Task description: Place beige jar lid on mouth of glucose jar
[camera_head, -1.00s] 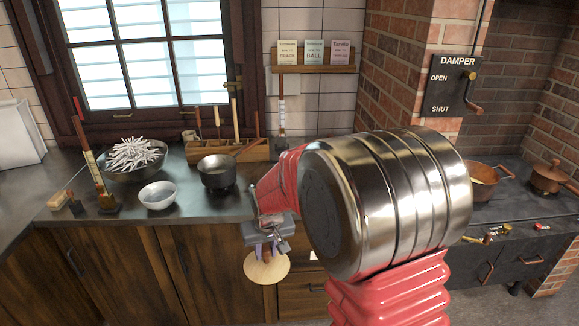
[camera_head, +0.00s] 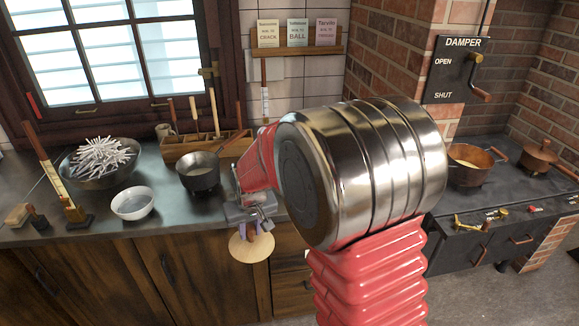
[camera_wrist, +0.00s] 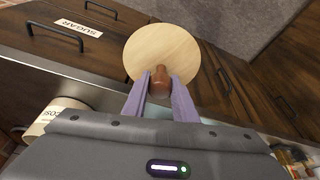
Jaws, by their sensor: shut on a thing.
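The beige jar lid (camera_head: 251,248) is a pale round disc with a brown knob. My gripper (camera_head: 251,229) is shut on that knob and holds the lid in front of the counter's cupboards. In the wrist view the lid (camera_wrist: 163,48) lies beyond my gripper's purple fingers (camera_wrist: 159,88), with the brown knob between them. A cream jar (camera_wrist: 55,114) with a partly readable label, ending in letters like "COS", shows at the left of the wrist view. It looks like the glucose jar; my gripper's body covers part of it, and its mouth is not clearly visible. I cannot pick it out in the head view.
The counter holds a bowl of white sticks (camera_head: 103,160), a white bowl (camera_head: 133,203), a dark pot (camera_head: 199,172) and a wooden tool rack (camera_head: 206,146). A stove with a copper pan (camera_head: 470,165) stands right. A drawer labelled SUGAR (camera_wrist: 77,26) shows in the wrist view.

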